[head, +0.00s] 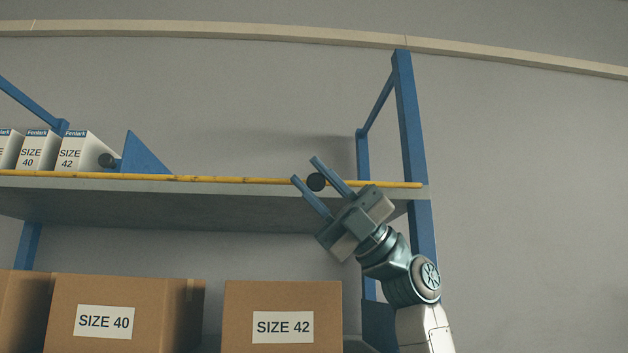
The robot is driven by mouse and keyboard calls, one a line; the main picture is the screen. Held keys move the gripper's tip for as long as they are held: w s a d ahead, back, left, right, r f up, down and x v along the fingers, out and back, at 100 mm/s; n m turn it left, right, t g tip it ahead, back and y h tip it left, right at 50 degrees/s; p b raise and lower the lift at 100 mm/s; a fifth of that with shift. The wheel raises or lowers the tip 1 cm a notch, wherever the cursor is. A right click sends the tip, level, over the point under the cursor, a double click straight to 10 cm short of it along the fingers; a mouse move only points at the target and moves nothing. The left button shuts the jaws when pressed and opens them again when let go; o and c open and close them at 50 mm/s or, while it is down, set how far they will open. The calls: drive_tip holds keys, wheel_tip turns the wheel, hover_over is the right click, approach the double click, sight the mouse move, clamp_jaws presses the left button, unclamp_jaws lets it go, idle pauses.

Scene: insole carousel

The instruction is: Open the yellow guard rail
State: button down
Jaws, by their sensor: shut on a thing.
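The yellow guard rail (235,180) runs along the front edge of the upper shelf, low against the shelf board. A round black knob (316,182) shows near its right part. My gripper (305,169) reaches up from the lower right, its two blue fingers tilted up and to the left. The fingers are shut on the black knob, which shows between them. The gripper body hides part of the shelf edge below the rail.
Several white boxes (74,153) and a blue wedge (143,154) with a black round piece stand at the left of the upper shelf. Cardboard boxes (282,295) stand below. A blue post (407,120) rises close to my arm on the right.

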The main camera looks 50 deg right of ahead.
drive_tip(key=c, duration=1.3)
unclamp_jaws()
drive_tip(key=shift+o, duration=0.2)
drive_tip(key=b+v, duration=0.1)
drive_tip(key=v, duration=1.1)
